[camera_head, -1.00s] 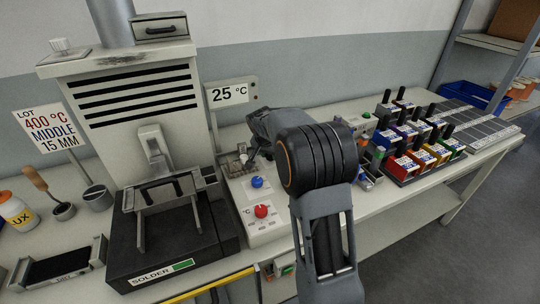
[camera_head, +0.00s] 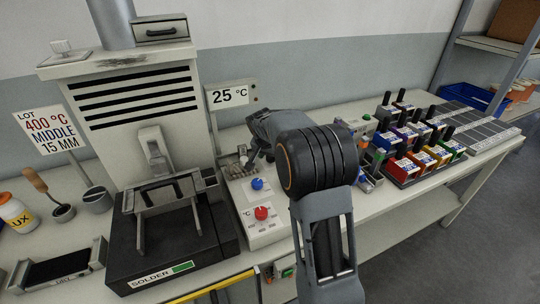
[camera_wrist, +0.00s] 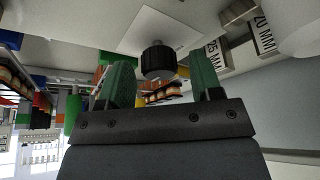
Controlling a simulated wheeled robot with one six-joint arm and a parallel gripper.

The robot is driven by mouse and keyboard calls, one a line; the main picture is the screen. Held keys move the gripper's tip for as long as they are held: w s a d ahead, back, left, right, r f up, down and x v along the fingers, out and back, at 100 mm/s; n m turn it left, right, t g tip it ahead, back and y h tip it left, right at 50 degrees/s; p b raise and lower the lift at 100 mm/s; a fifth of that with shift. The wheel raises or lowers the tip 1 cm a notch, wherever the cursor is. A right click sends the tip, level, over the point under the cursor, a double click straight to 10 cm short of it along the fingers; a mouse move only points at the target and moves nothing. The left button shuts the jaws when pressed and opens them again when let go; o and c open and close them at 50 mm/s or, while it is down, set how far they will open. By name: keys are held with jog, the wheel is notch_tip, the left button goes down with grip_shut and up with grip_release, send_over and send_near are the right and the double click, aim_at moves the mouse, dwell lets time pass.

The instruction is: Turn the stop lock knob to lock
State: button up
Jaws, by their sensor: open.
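In the wrist view a dark ridged knob (camera_wrist: 158,61) stands out from a pale plate (camera_wrist: 140,28); I take it to be the stop lock knob, though no lock marking is readable. My gripper (camera_wrist: 162,84) is open, with one green finger to the left of the knob and one to the right. Gaps show between the knob and both fingers, and the gripper appears empty. In the head view the fingers and this knob are hidden or too small to tell behind my arm.
Blocks marked 25 MM (camera_wrist: 215,55) and 20 MM (camera_wrist: 264,38) sit right of the knob in the wrist view. In the head view a control box carries a blue knob (camera_head: 257,184) and a red knob (camera_head: 261,213). The solder unit (camera_head: 172,255) stands to their left, coloured bins (camera_head: 402,170) to the right.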

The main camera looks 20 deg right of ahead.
jog(key=v, duration=1.3)
jog(key=shift+r, duration=0.4)
jog(key=s+a+f+n+y+p, duration=0.1)
jog(key=s+a+n+p, duration=0.2)
jog(key=s, duration=0.9)
jog(key=s+a+f+n+y+p, duration=0.1)
jog(key=s+a+n, duration=0.4)
jog(key=s, duration=0.7)
jog(key=shift+f+n+y+p, duration=0.2)
jog(key=shift+n+y+p, duration=0.5)
jog(key=shift+p, duration=0.45)
